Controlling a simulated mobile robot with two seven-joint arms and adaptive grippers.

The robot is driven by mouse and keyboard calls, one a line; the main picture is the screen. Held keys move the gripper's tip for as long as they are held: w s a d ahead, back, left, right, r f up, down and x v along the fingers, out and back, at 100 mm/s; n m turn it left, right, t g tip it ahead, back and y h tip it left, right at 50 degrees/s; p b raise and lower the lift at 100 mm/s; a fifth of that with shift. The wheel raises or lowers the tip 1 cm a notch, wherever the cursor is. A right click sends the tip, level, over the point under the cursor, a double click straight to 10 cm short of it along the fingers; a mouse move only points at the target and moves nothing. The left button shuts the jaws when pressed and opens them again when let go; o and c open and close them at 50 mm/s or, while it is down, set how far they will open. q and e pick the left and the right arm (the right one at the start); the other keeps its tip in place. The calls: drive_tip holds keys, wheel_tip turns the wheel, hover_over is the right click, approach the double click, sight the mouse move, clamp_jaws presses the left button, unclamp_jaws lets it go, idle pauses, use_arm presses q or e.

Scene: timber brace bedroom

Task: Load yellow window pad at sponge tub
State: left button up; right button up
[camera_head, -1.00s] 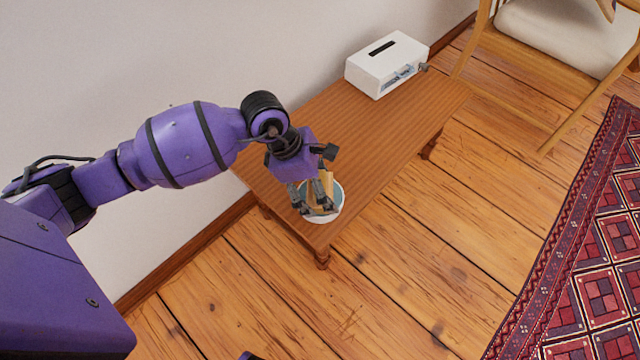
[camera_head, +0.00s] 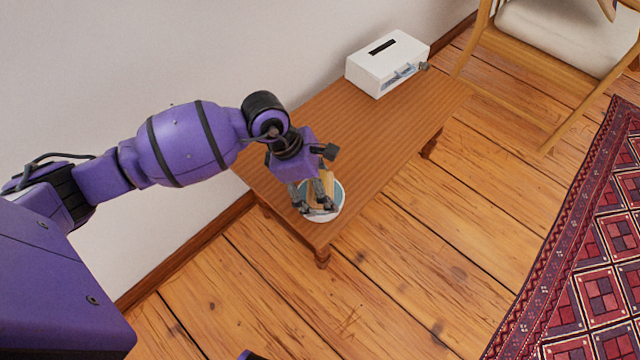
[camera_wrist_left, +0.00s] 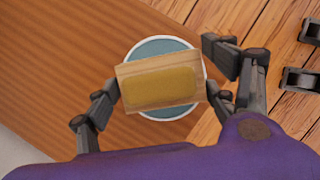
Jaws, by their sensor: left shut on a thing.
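The yellow window pad, with a yellow face on a wooden back, is between the fingers of my left gripper (camera_head: 318,200). The pad (camera_wrist_left: 160,88) shows best in the left wrist view, level across the picture with a finger at each end. My left gripper (camera_wrist_left: 165,90) is shut on it. The sponge tub (camera_head: 337,200) is a round white-rimmed vessel with a blue-grey inside, at the near end of the bench. The tub (camera_wrist_left: 160,45) lies behind the pad in the wrist view, partly covered. I cannot tell whether pad and tub touch.
The wooden bench (camera_head: 370,140) runs along the wall. A white box with a dark slot on top (camera_head: 387,65) stands at its far end. A cushioned wooden chair (camera_head: 545,50) is at the upper right, a red patterned rug (camera_head: 590,260) at the right. The bench middle is clear.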

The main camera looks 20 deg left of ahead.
idle(0.3)
use_arm(q)
drive_tip(key=shift+r+p, duration=2.35)
drive_tip(key=shift+r, duration=1.2)
drive_tip(key=shift+f, duration=0.15)
